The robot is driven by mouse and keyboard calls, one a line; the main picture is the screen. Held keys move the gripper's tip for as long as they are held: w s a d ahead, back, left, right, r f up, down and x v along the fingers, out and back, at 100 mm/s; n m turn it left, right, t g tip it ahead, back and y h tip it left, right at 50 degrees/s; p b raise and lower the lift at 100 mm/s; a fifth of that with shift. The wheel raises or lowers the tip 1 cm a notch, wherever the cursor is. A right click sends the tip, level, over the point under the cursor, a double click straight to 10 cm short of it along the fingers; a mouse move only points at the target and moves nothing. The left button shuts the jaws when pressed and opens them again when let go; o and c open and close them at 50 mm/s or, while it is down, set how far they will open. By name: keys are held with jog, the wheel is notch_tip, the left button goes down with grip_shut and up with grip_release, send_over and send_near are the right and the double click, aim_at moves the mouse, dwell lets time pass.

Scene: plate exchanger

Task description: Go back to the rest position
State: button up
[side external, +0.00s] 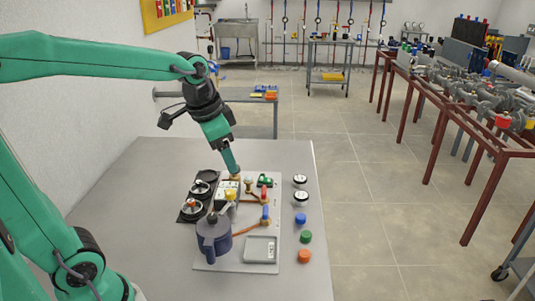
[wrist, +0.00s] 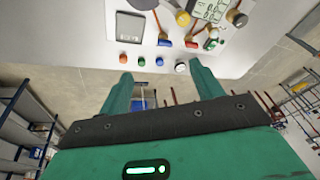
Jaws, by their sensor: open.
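My green gripper (side external: 233,172) points down over the back part of a light board (side external: 238,266) on the grey table. Its tip is close to a small orange-brown piece; I cannot tell whether they touch. In the wrist view my two fingers (wrist: 160,78) stand apart with nothing between them. No rest position is marked in either view.
Blue (side external: 300,219), green (side external: 306,237) and orange (side external: 304,256) knobs and two black-and-white round pieces line the table's right side. The table is bare at the left. A wall stands to the left.

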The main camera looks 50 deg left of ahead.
jog(key=s+d+f+n+t, duration=0.1)
jog(key=s+d+n+t, duration=0.1)
jog(key=s, duration=0.9)
jog(key=shift+s+d+f+n, duration=0.15)
jog(key=shift+s+f+n, duration=0.1)
jog(key=shift+n, duration=0.55)
